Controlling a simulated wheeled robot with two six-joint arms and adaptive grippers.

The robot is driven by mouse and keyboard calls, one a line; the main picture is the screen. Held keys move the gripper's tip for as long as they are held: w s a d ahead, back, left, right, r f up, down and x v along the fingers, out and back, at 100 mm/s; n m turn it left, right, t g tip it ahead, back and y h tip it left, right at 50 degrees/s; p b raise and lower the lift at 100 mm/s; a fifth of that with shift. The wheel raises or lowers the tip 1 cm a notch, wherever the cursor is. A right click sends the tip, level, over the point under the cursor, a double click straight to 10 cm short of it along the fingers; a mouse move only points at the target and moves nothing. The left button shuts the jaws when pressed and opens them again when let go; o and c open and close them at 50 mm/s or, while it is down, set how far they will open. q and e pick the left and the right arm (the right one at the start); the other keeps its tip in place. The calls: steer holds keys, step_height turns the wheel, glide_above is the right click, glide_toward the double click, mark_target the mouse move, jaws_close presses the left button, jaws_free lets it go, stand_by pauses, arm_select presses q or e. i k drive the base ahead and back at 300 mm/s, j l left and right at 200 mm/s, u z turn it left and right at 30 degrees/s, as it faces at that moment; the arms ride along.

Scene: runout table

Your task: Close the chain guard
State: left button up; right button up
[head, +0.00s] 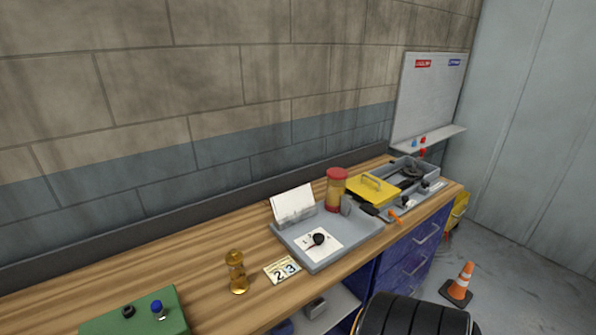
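The chain guard looks to be the yellow cover (372,189) with a raised handle on top, at the back right of the bench. It lies flat over the left part of a long grey open-topped housing (428,163). To its right the housing is uncovered, and a dark round wheel-like part (411,172) shows inside. I cannot make out a chain or how the cover is joined to the housing. Neither of my grippers is in view.
A grey tray (318,265) with a card and dark knob, and a red-capped jar (336,189), stand left of the guard. A small orange part (395,216) lies before the housing. The wooden bench (190,264) is clear at centre left.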

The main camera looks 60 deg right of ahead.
mark_target(374, 190)
steer(key=z, duration=2.4)
steer(key=i+l, duration=0.2)
steer(key=l, duration=0.2)
steer(key=i+l+z, duration=0.1)
steer(key=l, duration=0.25)
steer(key=i+l, duration=0.35)
steer(key=l+z, duration=0.05)
